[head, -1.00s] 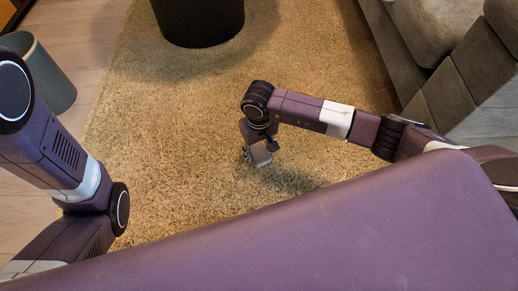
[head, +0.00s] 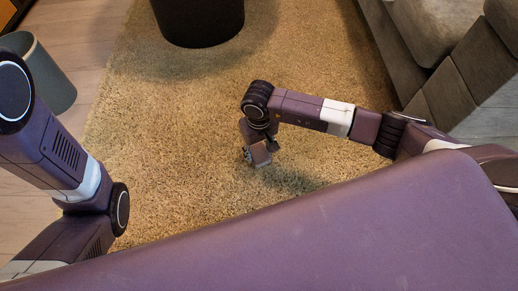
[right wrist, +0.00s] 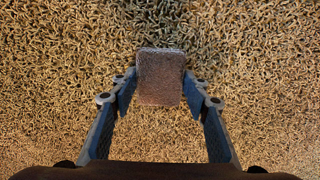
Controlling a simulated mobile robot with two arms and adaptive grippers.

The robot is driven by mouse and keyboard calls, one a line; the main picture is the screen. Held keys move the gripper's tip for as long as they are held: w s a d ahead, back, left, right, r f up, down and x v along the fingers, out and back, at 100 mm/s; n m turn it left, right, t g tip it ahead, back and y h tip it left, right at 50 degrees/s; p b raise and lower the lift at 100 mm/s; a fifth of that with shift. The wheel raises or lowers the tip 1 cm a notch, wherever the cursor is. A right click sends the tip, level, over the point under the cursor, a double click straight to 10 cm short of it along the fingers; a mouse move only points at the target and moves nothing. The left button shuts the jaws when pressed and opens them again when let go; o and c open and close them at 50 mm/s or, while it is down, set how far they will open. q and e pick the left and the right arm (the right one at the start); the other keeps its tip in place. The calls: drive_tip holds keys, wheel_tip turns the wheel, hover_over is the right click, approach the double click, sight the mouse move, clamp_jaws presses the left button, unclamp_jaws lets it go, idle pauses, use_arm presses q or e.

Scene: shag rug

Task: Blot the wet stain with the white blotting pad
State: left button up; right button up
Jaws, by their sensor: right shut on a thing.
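My right gripper (right wrist: 160,90) is shut on the blotting pad (right wrist: 160,78), a rectangular block that looks brownish-grey in this light. The pad sits between the two fingertips, with the rug below it. In the head view my right gripper (head: 258,152) points down near the rug; the pad is too small there to make out clearly. A darker patch of rug (right wrist: 200,28), probably the wet stain, shows beyond the pad in the right wrist view; its edges are vague. I cannot tell whether the pad touches the rug. My left gripper is out of view.
The tan shag rug (head: 180,110) is mostly clear around my right gripper. A dark round piece (head: 198,22) stands at the back. A grey-green bin (head: 48,75) stands on the wood floor at left. A grey sofa (head: 450,85) stands at right.

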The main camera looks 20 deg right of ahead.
wheel_tip(320, 180, up, 7)
drive_tip(key=p, duration=0.5)
drive_tip(key=shift+f, duration=0.15)
idle(0.4)
